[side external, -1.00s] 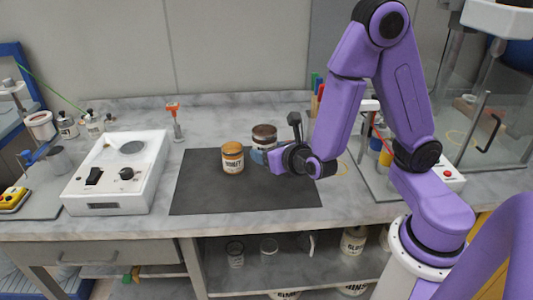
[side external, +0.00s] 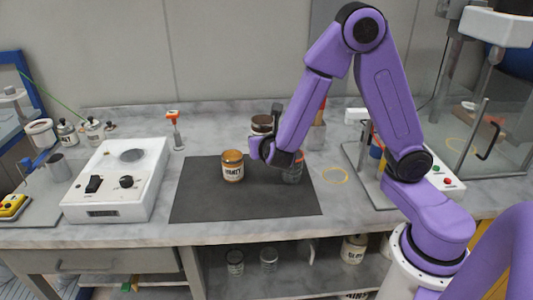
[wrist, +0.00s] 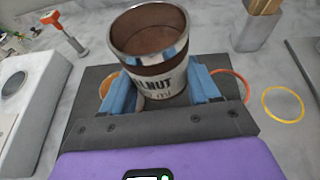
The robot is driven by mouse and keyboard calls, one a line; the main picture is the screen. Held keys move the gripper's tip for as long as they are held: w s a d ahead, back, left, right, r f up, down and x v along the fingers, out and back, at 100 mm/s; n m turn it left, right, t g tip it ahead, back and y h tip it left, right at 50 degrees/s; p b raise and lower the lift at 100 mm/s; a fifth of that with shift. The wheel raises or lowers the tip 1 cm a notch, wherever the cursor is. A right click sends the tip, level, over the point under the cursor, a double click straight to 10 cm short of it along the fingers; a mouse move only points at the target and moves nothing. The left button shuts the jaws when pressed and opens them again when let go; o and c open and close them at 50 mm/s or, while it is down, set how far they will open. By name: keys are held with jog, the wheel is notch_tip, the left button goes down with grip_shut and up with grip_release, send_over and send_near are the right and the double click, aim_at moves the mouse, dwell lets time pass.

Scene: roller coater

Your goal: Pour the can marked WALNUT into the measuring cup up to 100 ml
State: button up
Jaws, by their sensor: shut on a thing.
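The WALNUT can (wrist: 155,68) is open-topped metal with a brown band and a white label; "LNUT" shows in the wrist view, and brown contents show inside. My gripper (wrist: 163,88) has its blue fingers on either side of it, shut on it. In the side view the can (side external: 262,124) stands roughly upright behind my gripper (side external: 265,148), which hides its lower part.
Another labelled can with an orange-brown top (side external: 232,167) stands on the dark mat (side external: 200,200) left of my gripper. A white instrument (side external: 118,180) is further left. A yellow ring (side external: 333,175) marks the bench at right. The mat's front is clear.

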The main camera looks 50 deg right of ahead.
jog(key=d+m+g+h, duration=0.1)
jog(key=w+d+m+g+h, duration=0.1)
jog(key=m+g, duration=0.1)
jog(key=w+d+r+m+g+h, duration=0.1)
jog(key=d+m+g, duration=0.1)
jog(key=shift+h, duration=0.4)
jog(key=d+f+m+g, duration=0.1)
jog(key=m+g, duration=0.1)
jog(key=m, duration=0.2)
jog(key=d+f+m+g+h, duration=0.1)
jog(key=m+g, duration=0.1)
jog(key=m, duration=0.2)
jog(key=d+f+m+g, duration=0.1)
jog(key=f+m+g, duration=0.1)
jog(key=m, duration=0.2)
jog(key=shift+w+d+h, duration=0.15)
jog(key=shift+w+h, duration=0.1)
jog(key=shift+h, duration=0.15)
jog(key=shift+w+f+m, duration=0.15)
jog(key=shift+f+m, duration=0.2)
jog(key=shift+m, duration=0.25)
dwell(0.8)
jog(key=shift+m, duration=0.3)
